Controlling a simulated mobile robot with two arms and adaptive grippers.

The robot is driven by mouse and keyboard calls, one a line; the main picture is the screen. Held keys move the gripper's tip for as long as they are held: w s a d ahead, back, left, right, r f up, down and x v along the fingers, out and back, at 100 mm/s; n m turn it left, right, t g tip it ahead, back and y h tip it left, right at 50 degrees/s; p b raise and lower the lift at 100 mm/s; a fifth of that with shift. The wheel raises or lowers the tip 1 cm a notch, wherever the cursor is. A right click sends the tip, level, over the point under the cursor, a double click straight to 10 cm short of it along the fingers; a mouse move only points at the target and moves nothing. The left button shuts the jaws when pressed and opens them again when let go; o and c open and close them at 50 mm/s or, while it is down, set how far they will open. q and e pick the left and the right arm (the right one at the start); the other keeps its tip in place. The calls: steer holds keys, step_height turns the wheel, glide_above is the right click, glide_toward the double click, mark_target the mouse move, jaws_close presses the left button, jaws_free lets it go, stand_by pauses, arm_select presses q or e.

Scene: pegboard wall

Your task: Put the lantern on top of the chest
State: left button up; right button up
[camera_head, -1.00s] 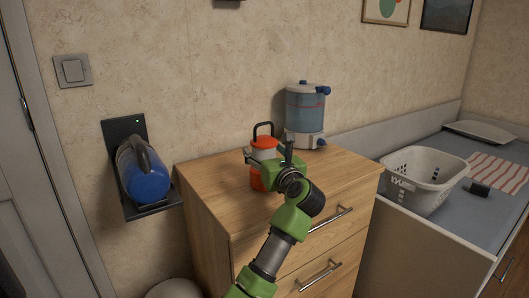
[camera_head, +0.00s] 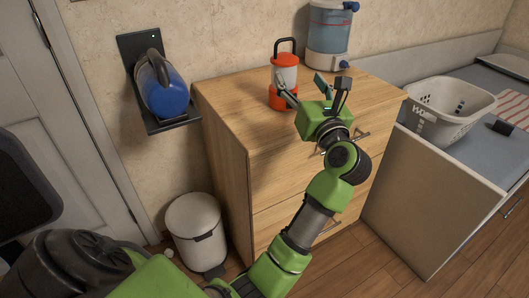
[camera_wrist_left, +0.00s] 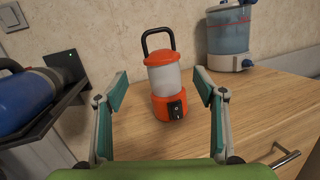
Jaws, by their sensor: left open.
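The lantern (camera_head: 285,74), orange and white with a dark loop handle, stands upright on the wooden top of the chest of drawers (camera_head: 225,95), near its back. In the left wrist view the lantern (camera_wrist_left: 164,82) is centred beyond my fingers, its black switch facing me. My left gripper (camera_head: 312,88) is open and empty, in front of and slightly right of the lantern in the head view. One finger overlaps the lantern's lower part there; I cannot tell whether they touch. My right gripper is not in view.
A water dispenser (camera_head: 329,35) stands behind, right of the lantern. A wall shelf with a blue cylinder (camera_head: 164,90) is to the left. A white bin (camera_head: 195,228) stands on the floor. A white basket (camera_head: 440,110) sits right. The chest top's left part is clear.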

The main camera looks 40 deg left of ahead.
arm_select(q)
steer(key=s+d+m+t+h, duration=0.2)
steer(key=d+m+t+h, duration=1.1)
steer(key=m, duration=1.1)
steer(key=s+d+f+m+g+h, duration=0.1)
steer(key=d+f+m+g+h, duration=0.35)
steer(key=f+m, duration=0.3)
steer(key=s+d+f+m+g+h, duration=0.25)
steer(key=d+f+m+h, duration=0.35)
steer(key=f, duration=0.3)
steer(key=s+f+m+g+y, duration=0.1)
steer(key=s+f+m+g, duration=0.3)
steer(key=f, duration=0.6)
steer(key=s+f+m+g+y, duration=0.2)
steer(key=s+f+m+g, duration=0.15)
steer(key=s+f, duration=0.45)
steer(key=s+a+f+m+g+y, duration=0.1)
steer(key=s+a+f+g+y, duration=0.1)
steer(key=s+a+f, duration=0.3)
steer(key=s+a+f+m+g+y, duration=0.1)
steer(key=s+a+f+g+y, duration=0.1)
steer(key=s+a+f+g, duration=0.3)
steer(key=s+f, duration=0.3)
steer(key=s, duration=0.2)
steer(key=shift+s+a+f+y, duration=0.2)
steer(key=shift+a+f+y, duration=0.1)
steer(key=shift+y, duration=0.05)
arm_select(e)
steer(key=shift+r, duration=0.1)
